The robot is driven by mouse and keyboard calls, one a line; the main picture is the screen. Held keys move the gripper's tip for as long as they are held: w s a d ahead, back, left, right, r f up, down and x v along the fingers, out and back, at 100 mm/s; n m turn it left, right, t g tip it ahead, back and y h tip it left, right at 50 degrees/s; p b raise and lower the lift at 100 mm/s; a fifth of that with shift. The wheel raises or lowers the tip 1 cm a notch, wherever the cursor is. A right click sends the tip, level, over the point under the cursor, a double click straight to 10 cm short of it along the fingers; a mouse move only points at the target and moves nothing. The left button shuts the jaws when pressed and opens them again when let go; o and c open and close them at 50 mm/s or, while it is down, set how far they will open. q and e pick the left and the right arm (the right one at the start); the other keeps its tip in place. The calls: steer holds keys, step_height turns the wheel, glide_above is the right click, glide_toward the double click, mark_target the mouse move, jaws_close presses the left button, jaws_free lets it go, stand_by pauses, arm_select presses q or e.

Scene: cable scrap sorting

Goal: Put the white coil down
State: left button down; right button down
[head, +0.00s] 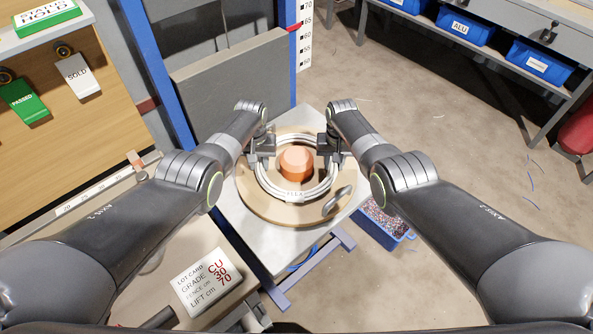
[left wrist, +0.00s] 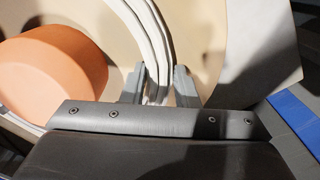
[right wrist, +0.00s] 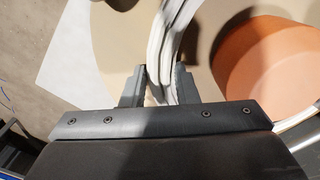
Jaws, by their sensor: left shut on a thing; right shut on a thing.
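The white coil (head: 294,197) is a ring of several strands, roughly level. It encircles the orange post (head: 296,163), with a gap around it, above the round tan disc (head: 285,214). I cannot tell whether its underside touches the disc. My left gripper (head: 264,158) is shut on the coil's left side, and my right gripper (head: 331,157) is shut on its right side. In the left wrist view the coil (left wrist: 148,30) runs between the fingers. In the right wrist view the coil (right wrist: 172,40) also passes between the fingers.
The disc sits on a pale table (head: 258,232). A shiny oval metal piece (head: 341,198) lies at the disc's right front. A blue bin of scrap (head: 385,229) stands right of the table. A grey panel (head: 232,80) and blue posts stand behind. A lot card (head: 207,282) lies front left.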

arm_select(q)
steer(key=c, duration=1.1)
jaws_free()
arm_select(e)
steer(key=c, duration=1.1)
jaws_free()
arm_select(q)
steer(key=shift+r, duration=0.1)
steer(key=shift+r, duration=5.85)
arm_select(e)
steer(key=shift+r, duration=6)
arm_select(q)
steer(key=shift+r, duration=0.1)
